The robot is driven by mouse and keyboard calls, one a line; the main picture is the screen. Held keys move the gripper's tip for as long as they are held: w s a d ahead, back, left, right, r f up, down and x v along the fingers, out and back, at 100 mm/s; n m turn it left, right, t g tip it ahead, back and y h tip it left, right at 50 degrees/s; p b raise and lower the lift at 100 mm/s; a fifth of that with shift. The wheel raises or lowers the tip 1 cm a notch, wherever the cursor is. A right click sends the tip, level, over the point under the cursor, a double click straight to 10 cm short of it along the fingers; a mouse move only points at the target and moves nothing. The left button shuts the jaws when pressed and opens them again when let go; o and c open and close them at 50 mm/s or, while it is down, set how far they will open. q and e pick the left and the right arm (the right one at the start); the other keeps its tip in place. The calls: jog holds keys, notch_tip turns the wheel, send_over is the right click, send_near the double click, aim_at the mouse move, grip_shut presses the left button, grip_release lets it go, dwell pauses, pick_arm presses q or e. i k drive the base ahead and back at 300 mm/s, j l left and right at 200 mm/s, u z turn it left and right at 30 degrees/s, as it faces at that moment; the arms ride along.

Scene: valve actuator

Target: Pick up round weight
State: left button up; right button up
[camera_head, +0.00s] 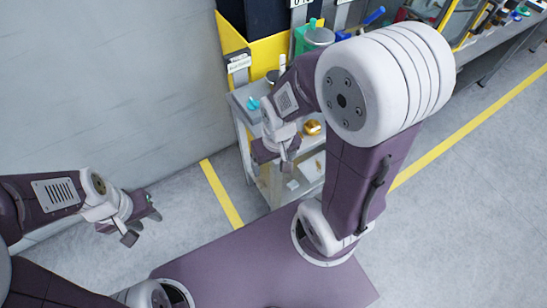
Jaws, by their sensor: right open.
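A small golden round object (312,127), which looks like the round weight, sits on the top of a grey shelf cart (241,103). My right gripper (276,162) points down at the cart's near edge, to the left of and nearer than the golden object, apart from it in the picture. It is open and nothing shows between its fingers. My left gripper (143,225) is far to the left over the floor, with its fingers apart and empty. My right arm hides much of the cart's right side.
A yellow bin (266,52), a grey-lidded green container (318,38) and small items stand on or behind the cart. Small light items lie on its lower shelf. A grey wall (110,80) is at left. A workbench (490,40) stands at back right. The floor at right is clear.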

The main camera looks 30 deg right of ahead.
aim_at(312, 128)
jog(key=k+z, duration=0.15)
jog(key=z, duration=1.2)
jog(key=i+l, duration=0.05)
